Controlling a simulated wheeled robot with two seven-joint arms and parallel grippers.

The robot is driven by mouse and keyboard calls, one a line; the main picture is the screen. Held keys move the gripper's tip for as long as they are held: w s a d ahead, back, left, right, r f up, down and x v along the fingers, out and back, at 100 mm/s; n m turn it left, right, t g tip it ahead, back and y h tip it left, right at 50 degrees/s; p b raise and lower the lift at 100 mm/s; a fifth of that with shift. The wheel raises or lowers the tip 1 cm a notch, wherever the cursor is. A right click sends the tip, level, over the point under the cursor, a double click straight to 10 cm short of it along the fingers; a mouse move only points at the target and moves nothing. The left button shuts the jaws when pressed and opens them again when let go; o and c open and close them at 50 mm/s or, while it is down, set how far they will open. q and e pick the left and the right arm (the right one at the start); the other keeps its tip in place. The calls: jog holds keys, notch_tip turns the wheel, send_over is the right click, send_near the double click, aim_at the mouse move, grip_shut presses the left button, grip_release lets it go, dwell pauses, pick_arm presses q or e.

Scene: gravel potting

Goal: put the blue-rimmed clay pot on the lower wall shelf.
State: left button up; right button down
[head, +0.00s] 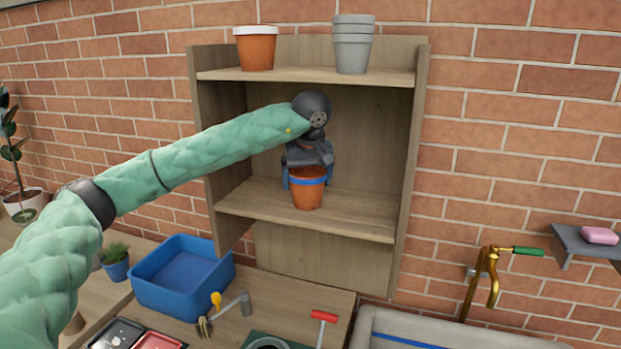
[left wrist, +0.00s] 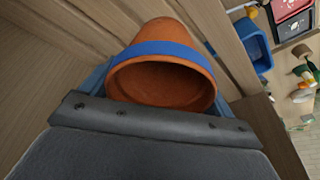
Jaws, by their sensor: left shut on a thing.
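The blue-rimmed clay pot (head: 307,194) is on or just above the lower wall shelf (head: 250,200), inside the wooden shelf unit. It looks upright in the head view; I cannot tell whether its base touches the board. My left gripper (head: 307,176) reaches in from above and is shut on the pot, with a finger on each side near the blue band. The pot also shows in the left wrist view (left wrist: 163,78), with its open mouth facing the camera and looking empty. My right gripper is not in view.
A white-rimmed clay pot (head: 256,50) and stacked grey pots (head: 353,45) stand on the upper shelf (head: 300,75). Below are a blue bin (head: 180,275), a small potted plant (head: 115,262) and tools on the bench. A brass tap (head: 487,275) is right. The lower shelf's right part is clear.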

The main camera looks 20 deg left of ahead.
pick_arm(q)
jog(key=shift+w+a+f, duration=0.2)
jog(key=shift+f, duration=0.05)
jog(key=o, duration=1.1)
jog(key=shift+w, duration=0.15)
jog(key=shift+s+d+r, duration=0.1)
jog(key=shift+s+r, duration=0.2)
jog(key=shift+s, duration=0.1)
jog(key=shift+r, duration=0.1)
jog(key=shift+w+r, duration=0.1)
jog(key=shift+r, duration=0.35)
jog(key=shift+s+d+f+b, duration=0.35)
jog(key=shift+s+d+b, duration=0.1)
jog(key=shift+s, duration=0.1)
jog(key=shift+s+d+r+b, duration=0.1)
jog(key=shift+s+d+b, duration=0.35)
jog(key=shift+s+d, duration=0.75)
jog(key=shift+s+d+r+b, duration=0.1)
jog(key=shift+s+d+b, duration=0.4)
jog(key=shift+s, duration=1.45)
jog(key=shift+s+d+r+b, duration=0.1)
jog(key=shift+s+d+b, duration=0.3)
jog(key=shift+s+d, duration=0.85)
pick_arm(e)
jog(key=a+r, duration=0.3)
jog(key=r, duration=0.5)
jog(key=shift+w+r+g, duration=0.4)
pick_arm(q)
jog(key=shift+s+a, duration=0.3)
jog(key=shift+a, duration=0.05)
